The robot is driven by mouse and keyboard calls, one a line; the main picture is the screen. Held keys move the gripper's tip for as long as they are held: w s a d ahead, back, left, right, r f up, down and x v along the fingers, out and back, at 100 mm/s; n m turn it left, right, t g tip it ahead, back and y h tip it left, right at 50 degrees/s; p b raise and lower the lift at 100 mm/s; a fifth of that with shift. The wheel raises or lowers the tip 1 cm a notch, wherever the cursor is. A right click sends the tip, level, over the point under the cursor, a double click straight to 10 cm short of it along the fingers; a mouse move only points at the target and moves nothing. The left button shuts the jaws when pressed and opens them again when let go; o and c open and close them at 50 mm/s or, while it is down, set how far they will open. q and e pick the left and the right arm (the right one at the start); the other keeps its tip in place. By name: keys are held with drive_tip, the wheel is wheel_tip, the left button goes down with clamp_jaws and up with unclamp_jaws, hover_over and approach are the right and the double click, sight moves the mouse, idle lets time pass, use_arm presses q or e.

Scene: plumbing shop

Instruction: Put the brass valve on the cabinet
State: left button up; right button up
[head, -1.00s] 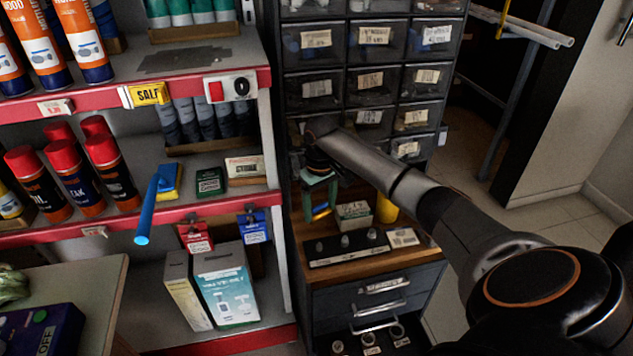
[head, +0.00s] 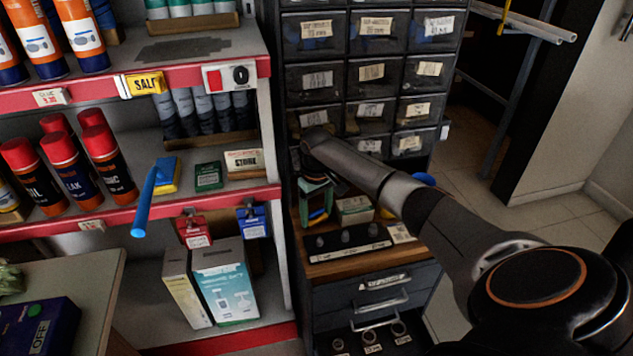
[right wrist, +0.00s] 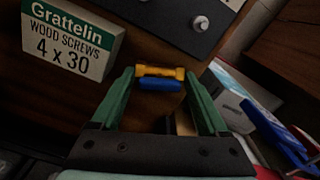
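The brass valve (right wrist: 160,72), yellow with a blue part, sits between the fingertips of my right gripper (right wrist: 160,78) in the right wrist view. Its ends appear to meet both green fingers, so the gripper looks shut on it. In the head view, my right gripper (head: 317,212) and the valve (head: 319,216) are over the left part of the wooden top of the cabinet (head: 325,269). I cannot tell whether the valve touches the top. My right forearm hides part of the cabinet. My left gripper is out of view.
A wood screws box (head: 354,210) stands right of the gripper; it also shows in the right wrist view (right wrist: 70,40). A black plate with knobs (head: 348,243) lies in front. Small drawers (head: 372,75) rise behind. A red-edged shelf (head: 240,196) stands left.

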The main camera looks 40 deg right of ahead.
sight(316, 211)
drive_tip(key=o, duration=0.3)
wheel_tip(316, 211, up, 11)
drive_tip(key=p, duration=0.3)
drive_tip(key=s+a+f+n+t+y, duration=0.15)
drive_tip(key=a+f, duration=0.25)
drive_tip(key=a, duration=0.4)
drive_tip(key=s+a+f+n+t, duration=0.1)
drive_tip(key=a+f+n+t, duration=0.15)
drive_tip(key=a, duration=0.55)
drive_tip(key=s+a+f+n+t+y, duration=0.15)
drive_tip(key=a+f, duration=0.25)
drive_tip(key=a, duration=0.4)
drive_tip(key=s+a+f+t, duration=0.1)
drive_tip(key=s+a+f, duration=0.1)
drive_tip(key=s, duration=0.3)
drive_tip(key=s+a+f+m+t, duration=0.1)
drive_tip(key=s+a+f, duration=0.1)
drive_tip(key=s, duration=0.4)
drive_tip(key=s+a+f+t, duration=0.1)
drive_tip(key=s+a+f, duration=0.1)
drive_tip(key=s, duration=0.3)
drive_tip(key=shift+s+a+f+m+t, duration=0.1)
drive_tip(key=shift+s+f+m+t, duration=0.2)
drive_tip(key=shift+f, duration=0.3)
